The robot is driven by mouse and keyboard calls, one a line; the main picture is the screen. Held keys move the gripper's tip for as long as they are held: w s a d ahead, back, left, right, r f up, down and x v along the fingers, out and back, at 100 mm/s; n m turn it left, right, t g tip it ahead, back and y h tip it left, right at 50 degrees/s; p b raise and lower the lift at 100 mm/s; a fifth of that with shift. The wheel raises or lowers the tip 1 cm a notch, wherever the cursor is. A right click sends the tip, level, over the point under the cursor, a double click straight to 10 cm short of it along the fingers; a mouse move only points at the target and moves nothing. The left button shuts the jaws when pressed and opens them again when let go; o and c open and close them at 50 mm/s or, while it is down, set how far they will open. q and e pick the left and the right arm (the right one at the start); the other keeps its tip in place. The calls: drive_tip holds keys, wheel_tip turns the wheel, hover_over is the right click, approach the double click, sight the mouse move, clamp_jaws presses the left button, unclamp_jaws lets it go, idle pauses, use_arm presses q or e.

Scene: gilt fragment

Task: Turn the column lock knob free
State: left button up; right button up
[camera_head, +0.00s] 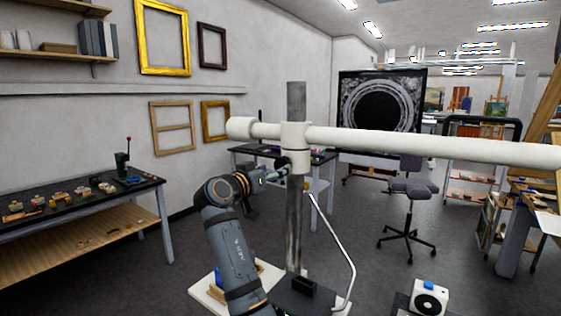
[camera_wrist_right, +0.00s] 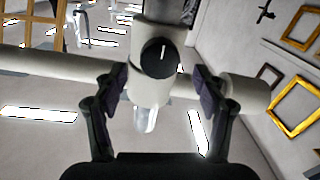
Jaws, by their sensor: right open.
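The column lock knob (camera_wrist_right: 162,58) is a round black knob with a white line on its face, standing upright in the right wrist view. It sits on the white collar (camera_head: 295,136) of the grey column (camera_head: 295,215); it also shows as a small dark knob in the head view (camera_head: 281,163). My right gripper (camera_wrist_right: 160,76) is open, with one finger on each side of the knob and a visible gap to both. In the head view my right gripper (camera_head: 276,173) is close in front of the collar. My left gripper is not in view.
A long white horizontal arm (camera_head: 420,142) passes through the collar. A bent white handle (camera_head: 340,245) stands right of the column. A black-topped workbench (camera_head: 90,205) with small items is at the left, a chair (camera_head: 408,190) at the right. Open floor lies between.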

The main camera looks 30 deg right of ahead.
sight(280, 166)
drive_tip(key=p+x, duration=0.1)
drive_tip(key=x, duration=0.2)
drive_tip(key=shift+d+r, duration=0.1)
drive_tip(key=shift+d, duration=0.15)
drive_tip(key=shift+w+d, duration=0.1)
drive_tip(key=shift+d, duration=0.05)
drive_tip(key=shift+w, duration=0.1)
drive_tip(key=shift+c, duration=0.2)
drive_tip(key=c, duration=1.1)
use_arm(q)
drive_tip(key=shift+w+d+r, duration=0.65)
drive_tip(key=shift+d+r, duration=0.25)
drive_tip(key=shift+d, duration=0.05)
